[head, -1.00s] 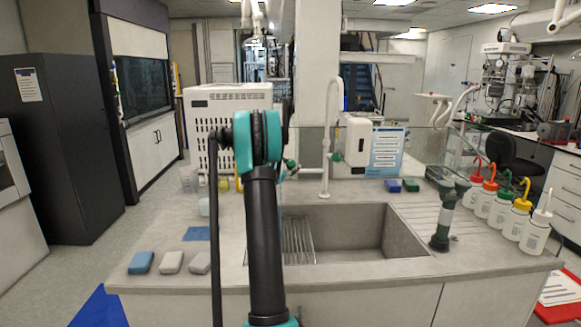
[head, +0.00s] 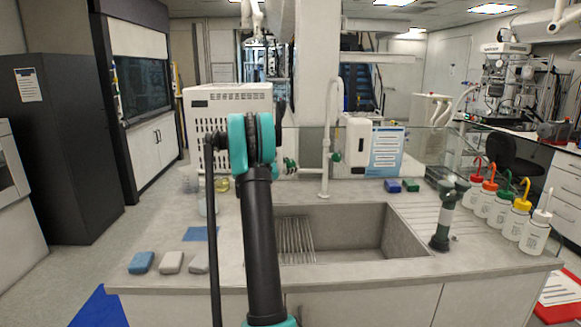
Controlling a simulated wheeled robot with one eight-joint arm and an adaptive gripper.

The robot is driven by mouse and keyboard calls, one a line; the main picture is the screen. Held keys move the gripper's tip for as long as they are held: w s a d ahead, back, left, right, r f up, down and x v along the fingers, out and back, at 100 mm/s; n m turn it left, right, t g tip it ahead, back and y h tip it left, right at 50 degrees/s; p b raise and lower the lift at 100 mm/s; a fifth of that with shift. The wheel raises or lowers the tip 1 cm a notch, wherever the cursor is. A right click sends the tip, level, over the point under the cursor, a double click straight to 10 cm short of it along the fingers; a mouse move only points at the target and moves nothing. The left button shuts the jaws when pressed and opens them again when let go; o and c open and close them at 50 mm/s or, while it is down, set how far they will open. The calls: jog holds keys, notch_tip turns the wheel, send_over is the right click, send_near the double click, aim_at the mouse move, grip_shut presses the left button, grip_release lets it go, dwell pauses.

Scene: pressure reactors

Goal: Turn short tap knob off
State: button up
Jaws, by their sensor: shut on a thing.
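My black and teal arm rises through the middle of the head view and covers part of the counter behind it. My gripper is hidden behind the arm, so its fingers and any contact do not show. A small green knob (head: 290,166), apparently the short tap's, shows just right of my arm's upper joint. The rest of that tap is mostly hidden. A tall white tap (head: 325,120) stands behind the sink, with its own green knob (head: 336,157). Whether the short tap's knob is on or off cannot be told.
The sink (head: 400,235) is sunk into the grey counter, right of my arm. Several wash bottles (head: 535,232) and a dark green stand (head: 441,225) are on the right. Sponges (head: 171,262) lie at the front left. A white perforated box (head: 200,100) stands behind my arm.

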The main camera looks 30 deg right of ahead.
jog(key=o, duration=0.9)
jog(key=v, duration=1.2)
jog(key=shift+w+a, duration=0.1)
